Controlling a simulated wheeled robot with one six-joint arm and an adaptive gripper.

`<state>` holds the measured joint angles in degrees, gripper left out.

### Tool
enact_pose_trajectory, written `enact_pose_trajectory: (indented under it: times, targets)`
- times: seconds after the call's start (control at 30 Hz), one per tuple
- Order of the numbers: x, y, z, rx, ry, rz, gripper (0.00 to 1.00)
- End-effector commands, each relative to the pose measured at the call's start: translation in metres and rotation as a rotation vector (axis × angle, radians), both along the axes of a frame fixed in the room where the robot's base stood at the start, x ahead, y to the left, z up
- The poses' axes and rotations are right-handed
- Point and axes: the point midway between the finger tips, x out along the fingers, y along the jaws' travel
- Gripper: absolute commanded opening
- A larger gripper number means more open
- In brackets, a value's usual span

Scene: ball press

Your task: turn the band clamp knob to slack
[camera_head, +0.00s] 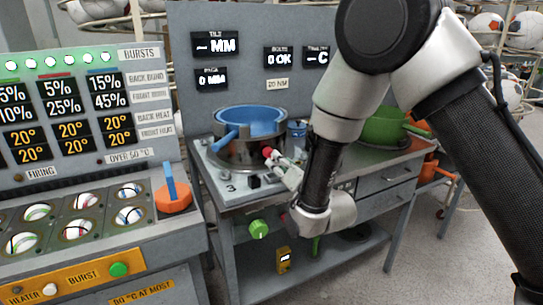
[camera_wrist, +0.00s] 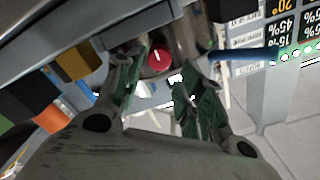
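A red knob with a pale line on its face (camera_wrist: 158,58) shows in the wrist view, ahead of my gripper (camera_wrist: 163,80). The two dark green finger pads stand apart on either side of the line towards it, and nothing is held. I cannot tell whether the pads touch the knob. In the head view the red knob (camera_head: 267,152) is at the front of a round metal press pot (camera_head: 238,152), and my gripper (camera_head: 278,166) reaches it from the right. A blue bowl-like part (camera_head: 250,120) sits in the pot.
A green bowl (camera_head: 383,131) stands behind my arm at right. At left is a burst panel (camera_head: 60,110) and an orange block with a blue lever (camera_head: 173,197). Grey floor is free at right.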

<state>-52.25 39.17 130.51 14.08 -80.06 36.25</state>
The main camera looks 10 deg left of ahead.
Motion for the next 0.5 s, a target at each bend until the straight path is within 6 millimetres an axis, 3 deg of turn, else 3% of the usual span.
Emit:
enact_pose_trajectory:
  times: [0.3, 0.5]
  targets:
    - [0.042, 0.031, 0.001, 0.0, -0.001, -0.002, 0.39]
    - [0.052, 0.039, 0.001, -0.001, -0.001, -0.001, 0.39]
